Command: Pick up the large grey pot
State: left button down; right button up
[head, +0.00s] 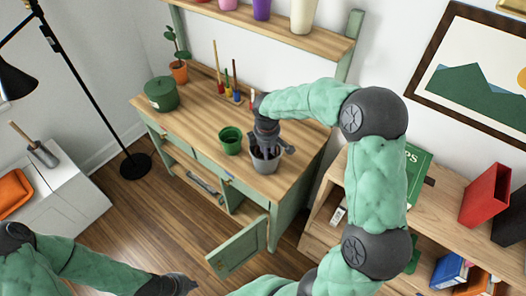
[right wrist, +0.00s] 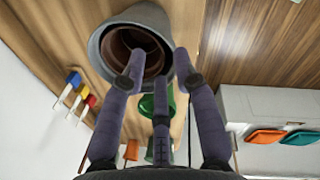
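The large grey pot (head: 264,163) stands at the front right of the wooden bench, partly hidden by my right gripper (head: 270,146). In the right wrist view the grey pot (right wrist: 97,47) shows its round rim and a brown inside. My right gripper (right wrist: 158,75) has its fingers spread, with two fingertips overlapping the pot's opening in that view. I see nothing clamped between them, and cannot tell whether they touch the rim. My left gripper (head: 180,285) is dark, low at the bottom edge and far from the pot; its fingers are not clear.
A small green pot (head: 230,140) stands close left of the grey pot. The bench's cabinet door (head: 238,248) hangs open. A shelf (head: 270,33) runs above.

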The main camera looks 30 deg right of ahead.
jog(key=b, duration=0.2)
send_over(265, 178)
jog(key=f, duration=0.5)
jog(key=shift+d+f, duration=0.35)
jog(key=f, duration=0.1)
jog(key=f+b, duration=0.1)
jog(key=f, duration=0.1)
jog(key=s+a+f, duration=0.1)
jog(key=shift+f+b, duration=0.25)
jog(key=shift+b, duration=0.1)
jog(key=shift+w+d+f, duration=0.1)
jog(key=shift+w+f, duration=0.3)
jog(key=shift+f, duration=0.1)
jog(key=shift+w+d+f, duration=0.1)
jog(key=shift+w+f, duration=0.05)
jog(key=shift+w, duration=0.05)
jog(key=shift+s, duration=0.1)
grip_shut()
jog(key=shift+r, duration=0.25)
